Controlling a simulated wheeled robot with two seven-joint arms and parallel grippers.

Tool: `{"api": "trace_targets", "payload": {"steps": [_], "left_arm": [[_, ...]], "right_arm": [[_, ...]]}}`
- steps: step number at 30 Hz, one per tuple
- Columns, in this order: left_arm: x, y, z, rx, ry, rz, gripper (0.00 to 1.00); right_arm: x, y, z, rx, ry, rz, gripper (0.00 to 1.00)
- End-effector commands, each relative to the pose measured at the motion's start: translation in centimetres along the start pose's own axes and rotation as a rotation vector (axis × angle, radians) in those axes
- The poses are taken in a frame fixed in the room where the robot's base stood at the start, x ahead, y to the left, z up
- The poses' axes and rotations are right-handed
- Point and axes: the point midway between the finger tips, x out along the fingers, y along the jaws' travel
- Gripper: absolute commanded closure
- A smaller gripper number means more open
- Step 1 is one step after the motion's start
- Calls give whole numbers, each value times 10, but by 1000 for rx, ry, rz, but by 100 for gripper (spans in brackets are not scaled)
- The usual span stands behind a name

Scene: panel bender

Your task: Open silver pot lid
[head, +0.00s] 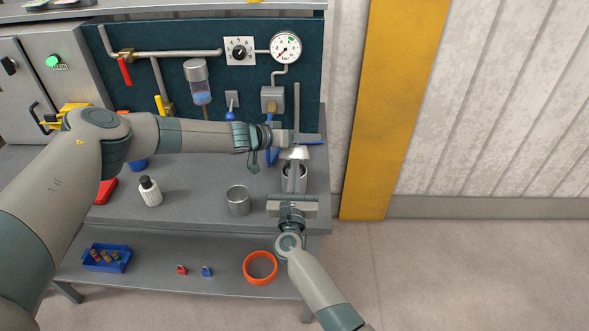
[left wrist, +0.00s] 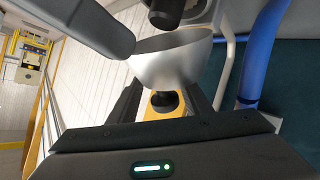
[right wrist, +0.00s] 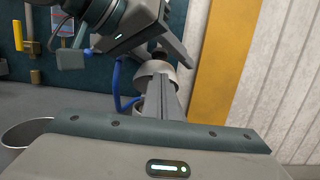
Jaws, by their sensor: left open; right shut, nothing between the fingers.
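The silver pot (head: 294,184) stands near the right end of the bench, and the dark inside of its mouth partly shows. Its pale conical lid (head: 298,153) is above the mouth, and I cannot tell whether it touches the rim. My left gripper (head: 304,138) is open at the top of the lid. In the left wrist view the lid (left wrist: 172,62) has a dark knob (left wrist: 163,102) that shows between the fingers. My right gripper (head: 294,170) is shut and empty, its fingers in front of the pot. The lid also shows in the right wrist view (right wrist: 154,68), partly behind those fingers.
An open grey cup (head: 238,201) and a white bottle (head: 150,191) stand left of the pot. Behind are a gauge (head: 286,47) and pipes on a dark panel. Right of the bench is clear floor.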

Motion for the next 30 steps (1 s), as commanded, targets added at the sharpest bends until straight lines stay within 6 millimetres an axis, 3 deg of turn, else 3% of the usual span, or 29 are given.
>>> {"api": "trace_targets", "payload": {"steps": [11, 30], "left_arm": [[-18, -2, -1, -2, 2, -2, 55], [-109, -1, 0, -1, 1, -1, 55]], "right_arm": [[-1, 0, -2, -1, 3, 0, 100], [-1, 0, -2, -1, 4, 1, 100]]}}
